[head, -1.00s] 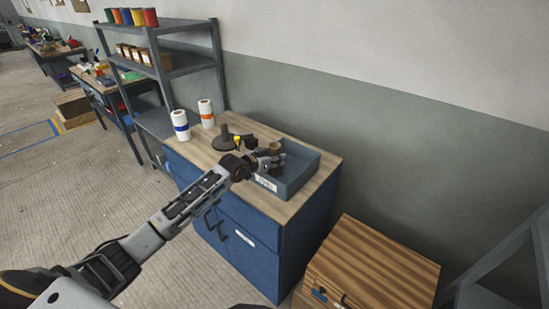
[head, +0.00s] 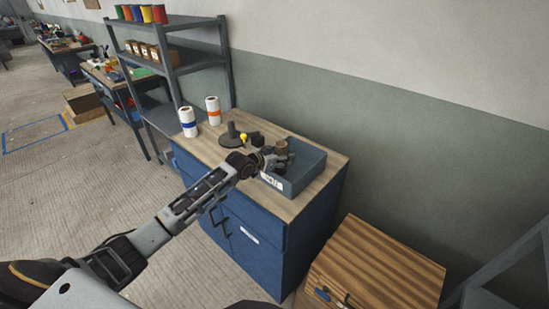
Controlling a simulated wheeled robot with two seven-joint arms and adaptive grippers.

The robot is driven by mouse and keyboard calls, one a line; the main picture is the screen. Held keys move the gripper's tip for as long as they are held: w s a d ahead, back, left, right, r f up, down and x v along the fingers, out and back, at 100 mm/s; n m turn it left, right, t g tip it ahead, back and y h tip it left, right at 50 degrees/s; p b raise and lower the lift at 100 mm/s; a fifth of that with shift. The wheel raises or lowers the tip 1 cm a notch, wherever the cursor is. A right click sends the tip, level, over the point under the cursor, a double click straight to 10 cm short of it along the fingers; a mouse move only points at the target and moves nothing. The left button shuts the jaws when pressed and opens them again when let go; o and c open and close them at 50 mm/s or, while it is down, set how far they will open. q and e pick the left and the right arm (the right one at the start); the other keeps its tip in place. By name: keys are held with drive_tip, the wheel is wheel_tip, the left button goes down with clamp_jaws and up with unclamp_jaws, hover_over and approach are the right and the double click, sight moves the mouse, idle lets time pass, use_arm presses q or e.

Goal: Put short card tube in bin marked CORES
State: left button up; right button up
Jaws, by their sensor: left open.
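A blue-grey open bin (head: 311,174) with a white label (head: 271,181) on its front stands on the wooden top of a blue cabinet; the label is too small to read. A short brown card tube (head: 281,147) shows upright at the bin's left side, just beyond my left gripper (head: 281,160). My left gripper is open, with its fingers over the left part of the bin. The fingers hide the tube's lower part, so I cannot tell whether it touches them or the bin floor. My right gripper is not in view.
On the cabinet top (head: 317,205) stand two white rolls (head: 187,122), a dark disc with a post (head: 232,136), a small yellow item (head: 243,138) and a dark block (head: 257,139). A grey shelf rack (head: 184,62) is behind left. A striped wooden box (head: 380,262) is front right.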

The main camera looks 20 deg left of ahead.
use_arm(q)
drive_tip(key=shift+r, duration=0.15)
drive_tip(key=v, duration=1.2)
drive_tip(key=shift+b, duration=0.35)
